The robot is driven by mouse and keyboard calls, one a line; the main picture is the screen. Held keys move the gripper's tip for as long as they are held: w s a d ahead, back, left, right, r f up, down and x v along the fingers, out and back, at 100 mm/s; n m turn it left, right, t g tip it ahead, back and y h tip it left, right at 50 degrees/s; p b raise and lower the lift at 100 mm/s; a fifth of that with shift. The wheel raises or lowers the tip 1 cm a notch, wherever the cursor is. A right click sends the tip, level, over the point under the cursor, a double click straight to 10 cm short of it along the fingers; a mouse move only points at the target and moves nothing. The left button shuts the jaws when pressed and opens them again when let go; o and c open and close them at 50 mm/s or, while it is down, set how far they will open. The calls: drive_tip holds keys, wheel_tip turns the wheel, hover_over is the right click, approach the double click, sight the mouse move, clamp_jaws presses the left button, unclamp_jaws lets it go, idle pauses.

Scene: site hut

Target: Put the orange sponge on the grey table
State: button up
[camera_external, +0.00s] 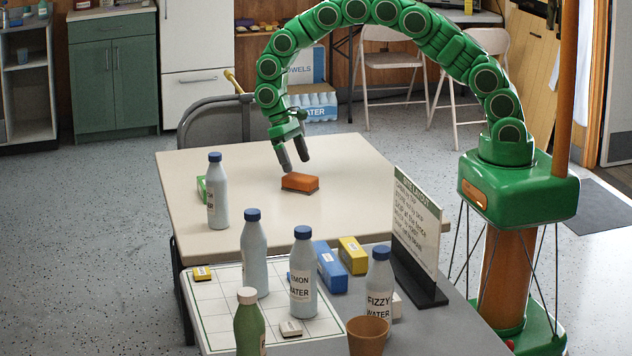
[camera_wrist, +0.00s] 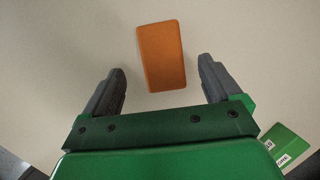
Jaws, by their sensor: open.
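The orange sponge (camera_external: 300,182) lies flat on the beige table (camera_external: 352,160), near its middle. In the wrist view the sponge (camera_wrist: 161,56) lies just beyond my fingertips, between their lines. My gripper (camera_external: 294,168) is above the beige table, just behind and left of the sponge in the external view, pointing down. In the wrist view my gripper (camera_wrist: 163,78) has its two dark fingers wide apart with nothing between them. The grey table (camera_external: 440,335) stands in front of the beige one, mostly covered by objects.
A bottle (camera_external: 217,195) and a green box (camera_external: 202,188) stand on the beige table's left. The grey table bears several bottles, a white grid board (camera_external: 215,310), blue (camera_external: 330,268) and yellow (camera_external: 352,255) boxes, a brown cup (camera_external: 366,337) and an upright sign (camera_external: 415,230). Its front right is bare.

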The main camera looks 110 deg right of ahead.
sight(300, 176)
drive_tip(key=shift+x, duration=3.1)
drive_tip(key=shift+w+f, duration=0.2)
drive_tip(key=shift+d, duration=0.1)
drive_tip(key=c, duration=1.1)
drive_tip(key=shift+r, duration=0.6)
wheel_tip(300, 176, up, 2)
drive_tip(key=shift+r, duration=0.1)
drive_tip(key=s+r, duration=0.1)
drive_tip(key=s+a+r, duration=0.1)
drive_tip(key=r, duration=0.1)
drive_tip(key=s+r, duration=0.2)
drive_tip(key=shift+s+a+r, duration=0.1)
drive_tip(key=shift+a+r, duration=0.15)
drive_tip(key=shift+a, duration=0.15)
drive_tip(key=s+a+r, duration=0.1)
drive_tip(key=s, duration=0.2)
drive_tip(key=s+a+r, duration=0.1)
drive_tip(key=s+r, duration=0.1)
drive_tip(key=s+a+r, duration=0.1)
drive_tip(key=s, duration=0.2)
drive_tip(key=shift+s+a+r, duration=0.15)
drive_tip(key=shift+s+a, duration=0.1)
drive_tip(key=shift+s, duration=0.1)
